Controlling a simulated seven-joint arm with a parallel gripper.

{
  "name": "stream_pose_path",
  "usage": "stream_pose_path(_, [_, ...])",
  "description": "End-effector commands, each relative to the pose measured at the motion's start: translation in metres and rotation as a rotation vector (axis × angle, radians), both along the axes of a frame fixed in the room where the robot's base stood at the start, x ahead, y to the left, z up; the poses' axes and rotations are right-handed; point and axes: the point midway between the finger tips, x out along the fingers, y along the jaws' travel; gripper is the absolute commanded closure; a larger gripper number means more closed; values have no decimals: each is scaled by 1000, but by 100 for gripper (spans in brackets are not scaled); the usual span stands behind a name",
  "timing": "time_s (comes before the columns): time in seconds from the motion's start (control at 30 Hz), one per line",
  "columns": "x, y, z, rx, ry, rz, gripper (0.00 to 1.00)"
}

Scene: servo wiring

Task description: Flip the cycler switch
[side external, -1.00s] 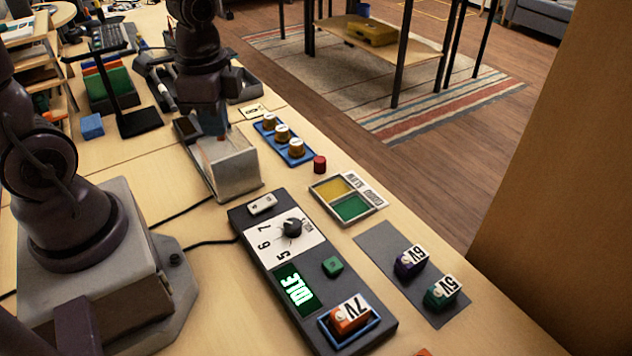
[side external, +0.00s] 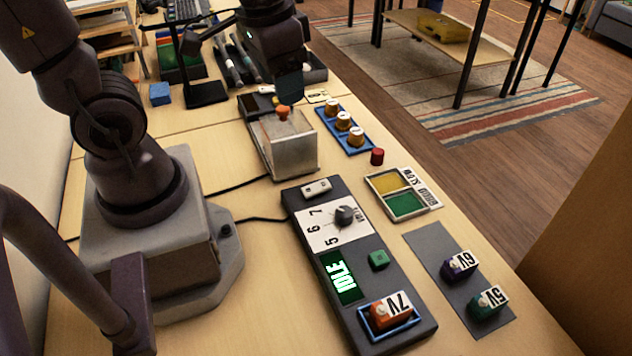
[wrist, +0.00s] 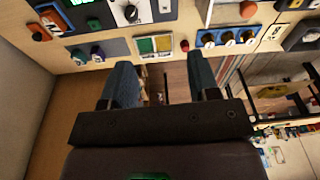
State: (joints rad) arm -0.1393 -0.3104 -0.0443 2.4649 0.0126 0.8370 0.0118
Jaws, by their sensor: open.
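No part is labelled cycler. A metal box (side external: 287,150) carries an orange knob-like piece (side external: 283,112) on top; it also shows at the top of the wrist view (wrist: 228,14). A dark control unit (side external: 350,240) has a small white block (side external: 316,188), a black dial (side external: 344,215) marked 5, 6, 7, a lit IDLE display (side external: 341,277) and a green button (side external: 379,259). I cannot tell which piece is the switch. My gripper (side external: 290,88) is just above and behind the orange piece, apparently apart from it. In the wrist view its fingers (wrist: 162,78) are spread and empty.
A blue rack (side external: 344,130), red cylinder (side external: 377,156) and yellow-green tray (side external: 402,194) are nearby. Cables run left from the box and unit.

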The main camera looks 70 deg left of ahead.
Motion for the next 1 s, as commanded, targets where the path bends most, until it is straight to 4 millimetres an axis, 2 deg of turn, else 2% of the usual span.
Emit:
stream_pose_path(0.03, [5, 4, -18, -4, 60, 6, 45])
stream_pose_path(0.1, [10, 9, -40, -11, 117, 7, 45])
stream_pose_path(0.3, [21, 16, -93, -38, 215, -15, 45])
stream_pose_path(0.43, [30, 17, -113, -45, 211, -45, 45])
stream_pose_path(0.5, [40, 17, -112, -36, 166, -67, 45])
stream_pose_path(0.67, [42, 17, -122, -33, 151, -78, 45])
stream_pose_path(1.0, [41, 17, -180, -33, 155, -78, 45])
